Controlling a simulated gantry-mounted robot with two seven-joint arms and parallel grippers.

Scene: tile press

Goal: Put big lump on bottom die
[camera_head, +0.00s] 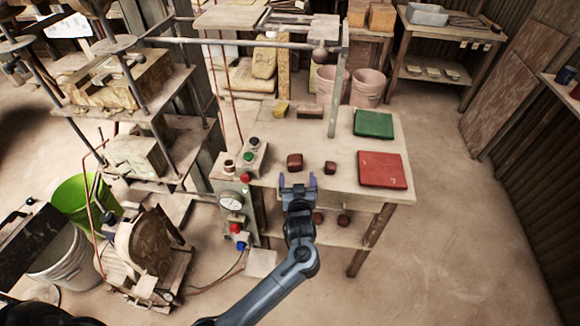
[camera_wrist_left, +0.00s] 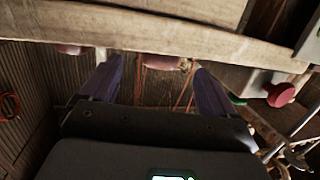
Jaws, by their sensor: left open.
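The big lump (camera_head: 295,161), a dark red-brown block, lies on the worktable, with a smaller lump (camera_head: 330,168) to its right. My left gripper (camera_head: 298,183) is open and empty at the table's front edge, just in front of the big lump. In the left wrist view its two purple fingers (camera_wrist_left: 157,85) are spread apart, with part of a reddish lump (camera_wrist_left: 160,62) beyond them; I cannot tell which lump it is. The press at left holds an upper die block (camera_head: 125,78) and a lower block that looks like the bottom die (camera_head: 140,152). My right gripper is not in view.
Green (camera_head: 373,124) and red (camera_head: 382,169) boards lie on the table's right side. Two more lumps (camera_head: 343,220) are on the shelf below. A control panel (camera_head: 232,205) with buttons stands between table and press. Press posts and a metal frame (camera_head: 240,41) are obstacles.

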